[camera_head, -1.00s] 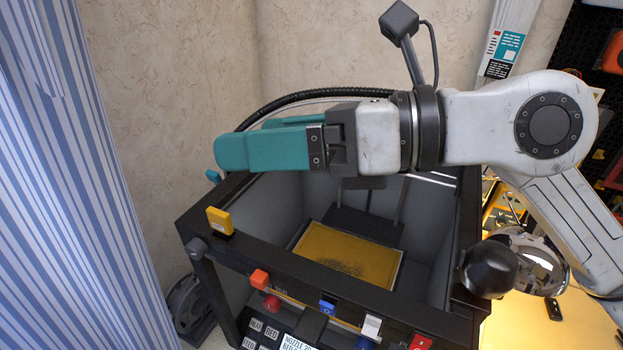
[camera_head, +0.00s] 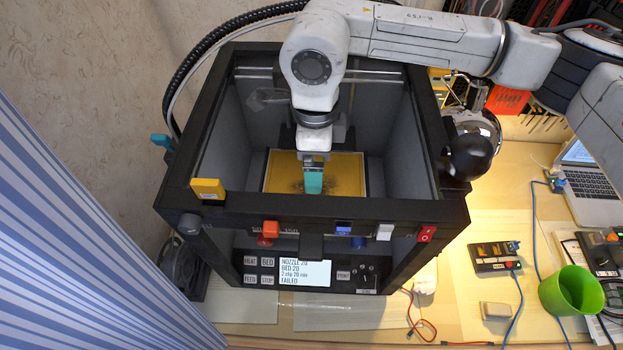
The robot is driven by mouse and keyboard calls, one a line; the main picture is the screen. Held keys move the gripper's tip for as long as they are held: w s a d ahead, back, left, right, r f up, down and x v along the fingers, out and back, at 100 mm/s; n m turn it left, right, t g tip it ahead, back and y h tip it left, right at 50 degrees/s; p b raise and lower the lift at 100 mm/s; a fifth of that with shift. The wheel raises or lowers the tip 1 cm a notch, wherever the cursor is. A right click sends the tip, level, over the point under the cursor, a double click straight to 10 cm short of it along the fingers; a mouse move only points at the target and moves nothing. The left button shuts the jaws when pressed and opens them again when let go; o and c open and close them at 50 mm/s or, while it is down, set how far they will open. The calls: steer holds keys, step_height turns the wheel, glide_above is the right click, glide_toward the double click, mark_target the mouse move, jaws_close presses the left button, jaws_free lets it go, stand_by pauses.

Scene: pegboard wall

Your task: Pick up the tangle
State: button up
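The tangle (camera_head: 291,185) shows as a dark, fine, stringy patch on the yellow print bed (camera_head: 350,162) inside the open-topped black printer. My gripper (camera_head: 313,187) points down into the printer, its teal fingers over the middle of the bed. The fingers hide the centre of the tangle, and dark strands show on both sides of them. The fingers overlap in this view, so I cannot tell whether they are apart or shut, or whether they touch the strands.
The black printer frame (camera_head: 330,207) surrounds the bed, with grey inner walls close around my arm. A green cup (camera_head: 572,291), a laptop (camera_head: 592,185) and cables lie on the bench to the right.

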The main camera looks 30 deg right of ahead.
steer(key=shift+s+f+p, duration=0.1)
steer(key=shift+f+p, duration=1.05)
steer(key=shift+f, duration=1.6)
steer(key=shift+c, duration=0.2)
steer(key=c, duration=1.1)
